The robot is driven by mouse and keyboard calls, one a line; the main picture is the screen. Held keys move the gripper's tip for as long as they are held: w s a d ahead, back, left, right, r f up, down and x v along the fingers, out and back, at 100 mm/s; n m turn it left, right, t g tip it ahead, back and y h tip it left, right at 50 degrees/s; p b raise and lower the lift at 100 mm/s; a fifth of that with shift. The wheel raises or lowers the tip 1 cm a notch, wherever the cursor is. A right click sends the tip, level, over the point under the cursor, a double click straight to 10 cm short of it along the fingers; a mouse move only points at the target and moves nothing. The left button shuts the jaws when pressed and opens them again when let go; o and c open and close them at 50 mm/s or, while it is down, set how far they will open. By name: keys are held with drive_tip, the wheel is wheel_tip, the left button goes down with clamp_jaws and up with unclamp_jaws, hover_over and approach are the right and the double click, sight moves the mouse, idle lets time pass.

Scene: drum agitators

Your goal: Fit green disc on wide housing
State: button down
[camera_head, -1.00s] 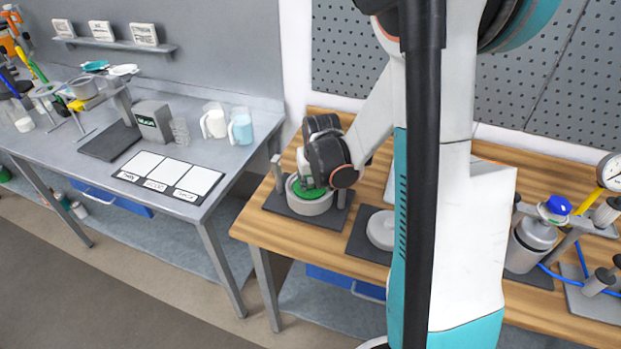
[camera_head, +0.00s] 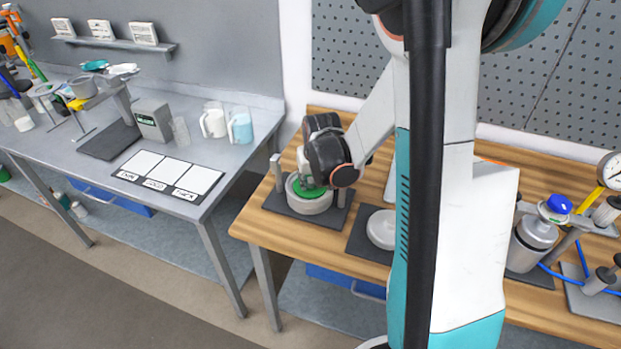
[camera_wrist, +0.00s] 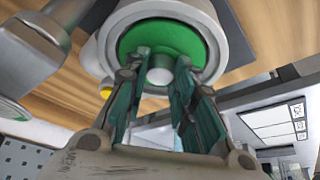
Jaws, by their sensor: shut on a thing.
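The green disc (camera_head: 311,193) lies at the open top of the wide grey housing (camera_head: 310,206) on the wooden bench. In the wrist view the green disc (camera_wrist: 160,38) sits inside the light ring of the housing (camera_wrist: 232,45), with a rim of the housing all round it. A pale round stub (camera_wrist: 161,70) stands at the disc's centre. My gripper (camera_wrist: 160,82) has its fingers on either side of this stub and is shut on the disc. In the head view my gripper (camera_head: 308,182) is directly above the disc and partly hides it. I cannot tell whether the disc is fully seated.
The housing stands on a dark mat (camera_head: 273,202) between grey posts. A whitish round part (camera_head: 382,229) lies on another mat to the right. A silver vessel with a blue cap (camera_head: 558,204) and a gauge (camera_head: 611,171) stand farther right. A grey table is at left.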

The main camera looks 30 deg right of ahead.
drive_tip(key=shift+f, duration=0.2)
drive_tip(key=shift+f+b, duration=0.35)
drive_tip(key=shift+b, duration=0.25)
drive_tip(key=shift+f+b, duration=0.2)
drive_tip(key=shift+b, duration=0.1)
idle(0.4)
drive_tip(key=c, duration=1.2)
unclamp_jaws()
drive_tip(key=shift+c, duration=0.2)
drive_tip(key=v, duration=1.2)
